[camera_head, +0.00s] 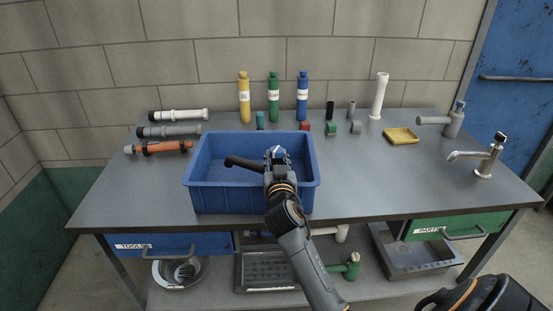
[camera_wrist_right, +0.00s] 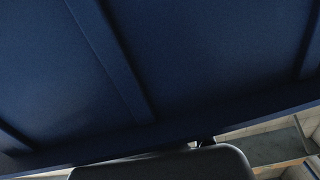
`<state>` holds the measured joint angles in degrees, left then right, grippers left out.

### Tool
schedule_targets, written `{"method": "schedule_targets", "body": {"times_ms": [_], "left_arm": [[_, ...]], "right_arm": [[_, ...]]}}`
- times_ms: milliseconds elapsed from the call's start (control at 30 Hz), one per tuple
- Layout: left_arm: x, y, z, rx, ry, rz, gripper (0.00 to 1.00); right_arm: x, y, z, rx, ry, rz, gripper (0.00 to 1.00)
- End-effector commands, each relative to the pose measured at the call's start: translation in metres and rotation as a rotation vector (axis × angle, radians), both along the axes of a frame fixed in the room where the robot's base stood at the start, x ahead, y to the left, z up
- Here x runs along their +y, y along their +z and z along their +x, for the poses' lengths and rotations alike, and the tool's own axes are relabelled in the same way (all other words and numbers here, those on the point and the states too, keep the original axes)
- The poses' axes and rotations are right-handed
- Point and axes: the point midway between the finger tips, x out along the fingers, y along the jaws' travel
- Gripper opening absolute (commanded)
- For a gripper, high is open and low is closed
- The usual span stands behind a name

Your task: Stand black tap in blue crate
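The blue crate (camera_head: 250,200) stands on the table at the left of centre, open side up. The black tap (camera_head: 243,163) is inside the crate outline. Its dark spout points left, roughly level, and the rest of it is hidden by my right gripper. My right gripper (camera_head: 277,157) is over the crate's right half, right at the tap; its fingers are too small and covered to tell whether they are closed on it. Whether the tap touches the crate floor is hidden. In the right wrist view, the ribbed blue crate wall (camera_wrist_right: 190,65) fills most of the picture. My left gripper is not in view.
Yellow, green and blue bottles (camera_head: 273,100) stand behind the crate. Pipes (camera_head: 170,131) lie at the left.

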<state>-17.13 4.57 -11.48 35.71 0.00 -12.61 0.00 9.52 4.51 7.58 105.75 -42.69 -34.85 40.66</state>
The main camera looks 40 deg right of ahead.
Motion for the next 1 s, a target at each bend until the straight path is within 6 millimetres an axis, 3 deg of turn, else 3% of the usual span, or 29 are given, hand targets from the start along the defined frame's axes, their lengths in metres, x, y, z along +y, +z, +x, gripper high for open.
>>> {"method": "schedule_targets", "body": {"times_ms": [267, 700, 1000], "left_arm": [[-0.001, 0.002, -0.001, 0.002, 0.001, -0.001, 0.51], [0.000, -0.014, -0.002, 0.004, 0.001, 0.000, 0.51], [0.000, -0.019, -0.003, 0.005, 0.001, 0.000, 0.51]], "right_arm": [[0.003, 0.001, -0.004, 0.002, 0.001, 0.001, 0.51], [0.047, 0.001, -0.079, 0.000, 0.000, 0.004, 0.51], [0.062, 0.002, -0.102, 0.002, 0.000, 0.001, 0.51]]}}
